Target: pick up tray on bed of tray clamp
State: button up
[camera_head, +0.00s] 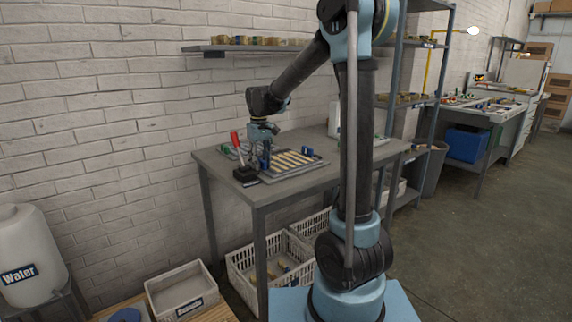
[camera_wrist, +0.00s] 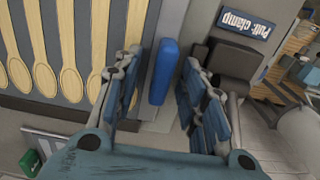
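The tray (camera_wrist: 85,60) lies flat on the bench in the wrist view, with a row of wooden spoons (camera_wrist: 38,45) on its dark surface. In the head view the tray shows as a dark board with pale strips (camera_head: 292,161). A blue upright handle (camera_wrist: 163,72) stands at the tray's near edge. My gripper (camera_wrist: 162,62) is open, with one finger on each side of the handle and gaps visible. In the head view my gripper (camera_head: 263,146) is low over the tray's left end. The tray clamp (camera_head: 245,174) with its red lever (camera_head: 235,141) stands just left of it.
A label reading "Pull: Clamp" (camera_wrist: 248,24) sits on the clamp close to my right finger. The bench (camera_head: 275,190) has bare room at its front. White crates (camera_head: 268,268) stand under it, and a wall shelf (camera_head: 240,47) hangs above.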

grip_shut()
dwell(0.3)
